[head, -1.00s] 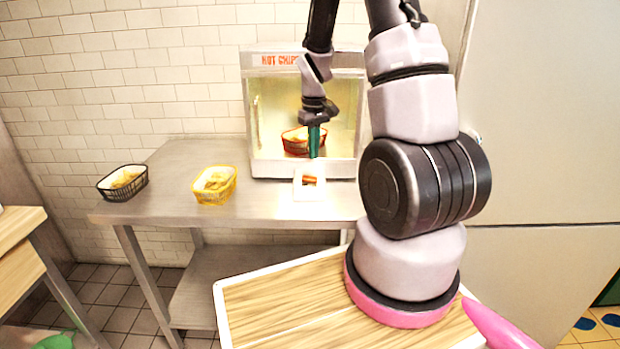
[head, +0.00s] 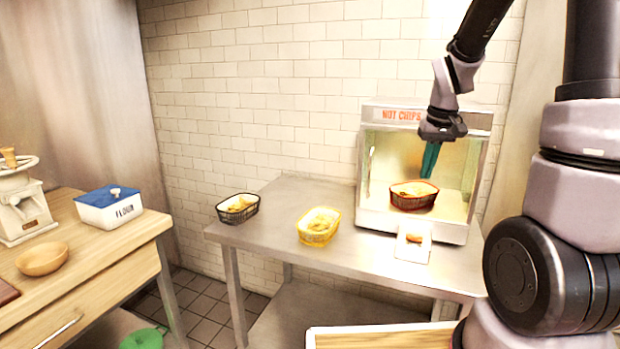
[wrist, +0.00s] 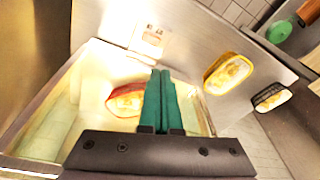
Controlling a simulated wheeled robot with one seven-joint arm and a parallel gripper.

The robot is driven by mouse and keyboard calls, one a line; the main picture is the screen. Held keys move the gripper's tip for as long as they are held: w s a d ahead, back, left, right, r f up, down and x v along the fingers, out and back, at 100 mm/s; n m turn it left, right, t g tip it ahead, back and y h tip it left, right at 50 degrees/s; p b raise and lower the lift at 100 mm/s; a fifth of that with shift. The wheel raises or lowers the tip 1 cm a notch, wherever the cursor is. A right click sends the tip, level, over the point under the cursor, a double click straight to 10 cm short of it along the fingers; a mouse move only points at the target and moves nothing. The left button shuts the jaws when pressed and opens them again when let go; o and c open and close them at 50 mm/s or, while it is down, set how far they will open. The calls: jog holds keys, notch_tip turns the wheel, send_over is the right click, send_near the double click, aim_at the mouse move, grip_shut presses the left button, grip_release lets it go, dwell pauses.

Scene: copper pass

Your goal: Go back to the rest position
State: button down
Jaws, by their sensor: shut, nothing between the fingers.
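My gripper (head: 430,160) has green fingers pressed together with nothing between them. It hangs in the air in front of the lit "HOT CHIPS" warmer (head: 470,228). I cannot tell the exact gap between the fingers and the warmer.
A yellow basket (head: 318,227) and a black basket (head: 238,208) of chips stand on the steel table (head: 275,235). A white tray (head: 412,248) with a small item lies before the warmer. At left, a wooden counter (head: 100,255) holds a flour box (head: 108,208), a bowl (head: 42,259) and a grinder (head: 22,205).

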jog(key=s+a+r+m+t, duration=0.2)
jog(key=s+r, duration=0.6)
jog(key=s+a+r+m+t+y, duration=0.1)
jog(key=s+a+r+t, duration=0.2)
jog(key=s+r, duration=0.5)
jog(key=shift+s+a+m, duration=0.15)
jog(key=shift+s+m, duration=0.25)
jog(key=shift+s, duration=0.25)
